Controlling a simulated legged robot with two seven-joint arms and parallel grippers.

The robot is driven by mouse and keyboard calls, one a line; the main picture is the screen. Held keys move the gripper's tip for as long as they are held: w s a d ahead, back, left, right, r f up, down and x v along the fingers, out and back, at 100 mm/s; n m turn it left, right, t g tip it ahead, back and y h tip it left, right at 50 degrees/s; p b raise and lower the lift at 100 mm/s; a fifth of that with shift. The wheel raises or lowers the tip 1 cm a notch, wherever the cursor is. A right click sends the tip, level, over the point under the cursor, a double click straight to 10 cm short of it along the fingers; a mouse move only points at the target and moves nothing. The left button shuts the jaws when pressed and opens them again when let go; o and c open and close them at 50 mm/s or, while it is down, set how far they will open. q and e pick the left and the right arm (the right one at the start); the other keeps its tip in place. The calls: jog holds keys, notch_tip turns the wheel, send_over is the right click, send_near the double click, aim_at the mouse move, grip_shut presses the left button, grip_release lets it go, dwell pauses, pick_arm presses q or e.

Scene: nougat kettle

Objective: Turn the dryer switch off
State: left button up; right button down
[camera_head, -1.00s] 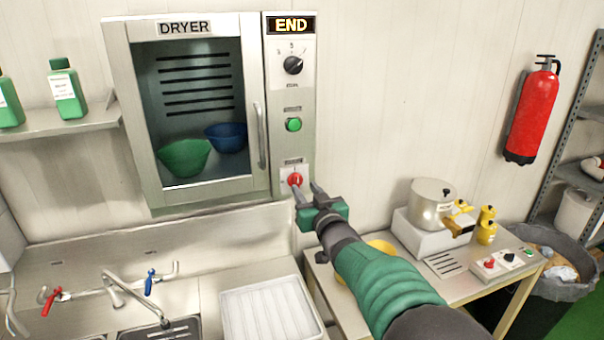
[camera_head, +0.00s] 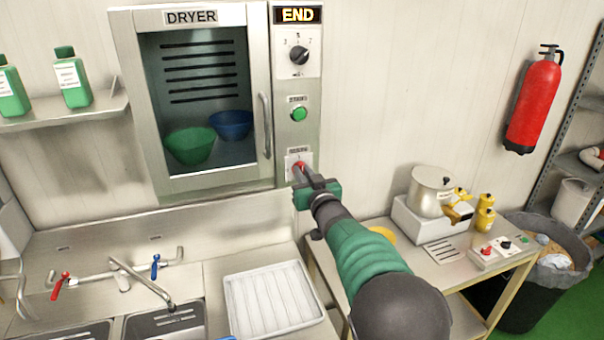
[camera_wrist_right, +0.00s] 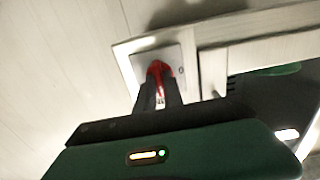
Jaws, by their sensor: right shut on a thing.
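The dryer (camera_head: 160,188) hangs on the wall, its display (camera_head: 297,15) reading END. The red dryer switch (camera_head: 298,166) sits at the bottom of its control panel, partly hidden by my gripper. My right gripper (camera_head: 304,174) reaches up to the panel, with its fingers closed on the switch. In the right wrist view the red switch (camera_wrist_right: 159,70) shows between the two fingertips (camera_wrist_right: 159,92) on its pale plate. Which way the switch is turned is hard to tell. My left gripper is not in view.
Above the switch are a green button (camera_head: 299,114) and a black dial (camera_head: 299,55). The dryer door's handle (camera_head: 265,125) is just left of the panel. Below are a sink (camera_head: 165,322), a white tray (camera_head: 275,305) and a side table with a pot (camera_head: 428,192).

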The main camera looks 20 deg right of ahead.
jog(key=shift+a+f+n+b, duration=0.1)
jog(key=shift+f+n+b, duration=0.05)
jog(key=shift+n+b, duration=2.7)
jog(key=shift+a+f+n+b, duration=0.1)
jog(key=shift+f+n+b, duration=0.05)
jog(key=shift+n+b, duration=2.75)
jog(key=shift+a+f+n+b, duration=0.1)
jog(key=shift+f+n+b, duration=0.05)
jog(key=shift+n+b, duration=2.7)
jog(key=shift+n, duration=0.5)
jog(key=c, duration=1.5)
grip_release()
jog(key=shift+o, duration=0.2)
jog(key=shift+r, duration=0.1)
